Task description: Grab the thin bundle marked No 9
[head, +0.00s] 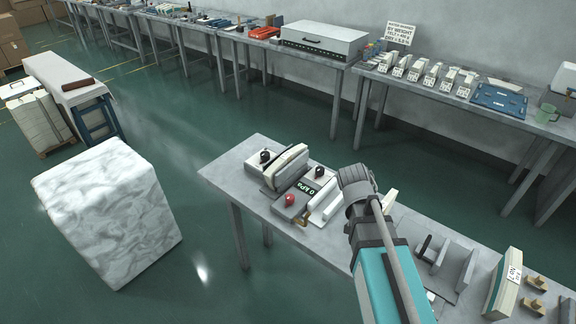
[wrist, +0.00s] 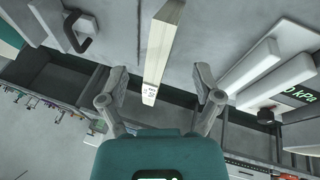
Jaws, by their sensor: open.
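A thin, long cream bundle (wrist: 163,48) with a small printed label on its near end shows in the wrist view; the label is too small to read surely. My gripper (wrist: 158,82) is open, with one finger on each side of the bundle's near end and a gap on both sides. In the head view my own arm hides the gripper; a cream piece (head: 389,201) shows just behind it, and I cannot tell surely that it is the same bundle. A thicker labelled bundle (head: 503,287) stands at the right end of the table.
On the near table (head: 233,176), a press with a "0 kPa" display (head: 318,186) and a red knob stands left of my arm. Grey upright plates (head: 455,262) and brass blocks (head: 535,283) stand to the right. Several labelled bundles (head: 430,75) line the back table.

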